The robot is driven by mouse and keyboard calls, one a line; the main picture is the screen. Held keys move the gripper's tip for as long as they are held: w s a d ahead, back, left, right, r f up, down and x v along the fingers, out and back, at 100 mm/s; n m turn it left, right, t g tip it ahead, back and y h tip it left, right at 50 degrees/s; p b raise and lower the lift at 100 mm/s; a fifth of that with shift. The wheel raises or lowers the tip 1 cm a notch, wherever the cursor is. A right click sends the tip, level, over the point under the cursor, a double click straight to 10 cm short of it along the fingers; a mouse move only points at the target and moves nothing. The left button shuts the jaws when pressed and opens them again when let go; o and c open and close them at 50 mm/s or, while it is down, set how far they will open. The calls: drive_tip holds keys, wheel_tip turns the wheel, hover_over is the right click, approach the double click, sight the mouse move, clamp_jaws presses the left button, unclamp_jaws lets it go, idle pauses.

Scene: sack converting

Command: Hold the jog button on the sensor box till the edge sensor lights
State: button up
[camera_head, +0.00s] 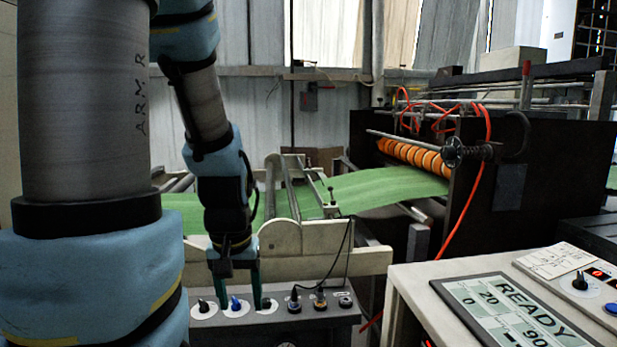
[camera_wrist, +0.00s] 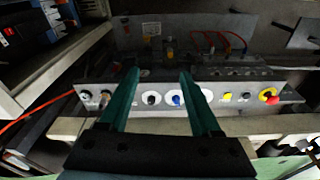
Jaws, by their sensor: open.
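The sensor box (camera_head: 300,318) is a grey panel with a row of knobs and buttons at the bottom of the head view; it also spans the wrist view (camera_wrist: 215,108). A blue control (camera_head: 236,303) on a white round plate shows also in the wrist view (camera_wrist: 177,99). No label is readable, so I cannot tell which control is the jog button. My gripper (camera_head: 237,298) is open and empty, its green fingers pointing down at the panel on either side of the blue control. Contact cannot be told. A small post (camera_head: 331,196) stands by the green web; no lit lamp shows on it.
A green web (camera_head: 385,190) runs into a machine with orange rollers (camera_head: 415,155). At the right, a console's screen (camera_head: 510,310) reads READY. A red-and-yellow button (camera_wrist: 269,96) sits at the panel's end in the wrist view. A beige rail (camera_head: 320,264) lies behind the panel.

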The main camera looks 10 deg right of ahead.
drive_tip(key=shift+s+d, duration=0.1)
drive_tip(key=shift+d, duration=0.1)
drive_tip(key=shift+c, duration=0.2)
drive_tip(key=shift+a, duration=0.1)
clamp_jaws()
idle(0.3)
idle(1.1)
